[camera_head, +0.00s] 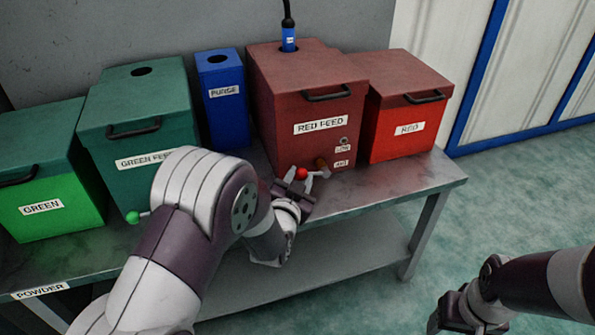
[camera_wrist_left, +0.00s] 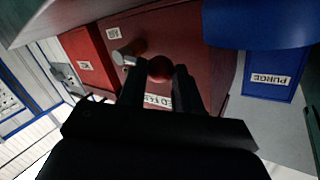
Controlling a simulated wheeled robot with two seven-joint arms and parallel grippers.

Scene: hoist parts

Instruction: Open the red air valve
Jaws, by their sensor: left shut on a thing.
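The red feed box (camera_head: 300,95) stands on the table, with small tags and a round fitting low on its front. The red ball knob (camera_head: 302,174) of the air valve shows in front of the box's lower edge, beside a brownish stub (camera_head: 321,163). My left gripper (camera_head: 308,182) is shut on the red knob. In the left wrist view the knob (camera_wrist_left: 160,68) sits between the two dark fingers (camera_wrist_left: 159,80), with a pale cylindrical part (camera_wrist_left: 126,54) beside it. The lever behind the knob is largely hidden. My right gripper (camera_head: 462,312) is low at the right, away from the table; its jaws are unclear.
A red box (camera_head: 405,115) stands right of the red feed box. The blue purge box (camera_head: 222,100), green feed box (camera_head: 140,110) and green box (camera_head: 45,170) stand left. A green knob (camera_head: 133,217) is near my left arm. Open floor lies right of the table (camera_head: 440,177).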

